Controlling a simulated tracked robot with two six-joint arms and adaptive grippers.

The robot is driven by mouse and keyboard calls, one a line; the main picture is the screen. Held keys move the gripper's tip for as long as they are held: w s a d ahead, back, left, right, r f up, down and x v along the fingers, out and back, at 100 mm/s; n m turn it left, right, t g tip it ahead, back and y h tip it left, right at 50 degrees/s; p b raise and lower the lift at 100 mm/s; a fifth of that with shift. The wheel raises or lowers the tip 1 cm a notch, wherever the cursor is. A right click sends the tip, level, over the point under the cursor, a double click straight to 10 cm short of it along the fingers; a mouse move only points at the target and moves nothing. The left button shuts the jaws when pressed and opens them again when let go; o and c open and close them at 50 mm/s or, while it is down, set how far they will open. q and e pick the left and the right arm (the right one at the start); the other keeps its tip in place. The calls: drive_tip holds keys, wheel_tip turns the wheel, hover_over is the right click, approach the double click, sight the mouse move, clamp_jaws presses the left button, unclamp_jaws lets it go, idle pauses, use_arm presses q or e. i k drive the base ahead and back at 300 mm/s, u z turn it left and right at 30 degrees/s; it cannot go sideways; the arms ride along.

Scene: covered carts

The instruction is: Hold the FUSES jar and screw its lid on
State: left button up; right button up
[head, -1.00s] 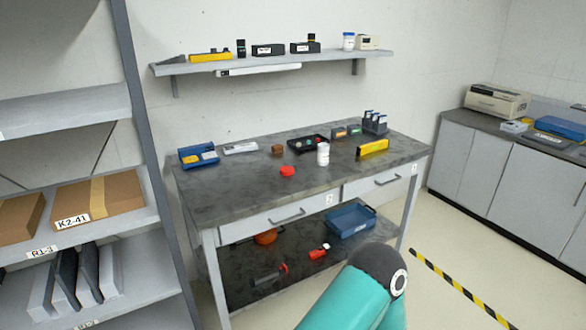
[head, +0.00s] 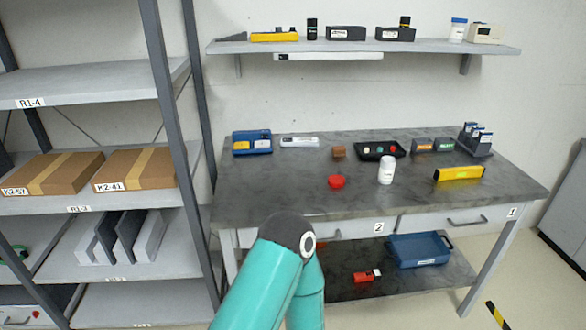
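A white jar (head: 386,171) stands upright on the grey workbench (head: 290,190), right of the middle. Its label is too small to read, so I cannot tell whether it says FUSES. A red round piece (head: 336,182), which looks like a lid, lies on the bench to the left of the jar and apart from it. Another white jar with a blue lid (head: 458,30) stands on the wall shelf. A teal arm of mine shows at the bottom, in front of the bench. Neither of my grippers is in view.
A yellow tool (head: 458,174) lies at right. The bench's front left is clear. A rack (head: 172,120) stands at left.

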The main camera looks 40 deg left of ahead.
sight(387, 163)
drive_tip(key=u, duration=0.35)
drive_tip(key=i, duration=1.25)
drive_tip(key=u, duration=0.4)
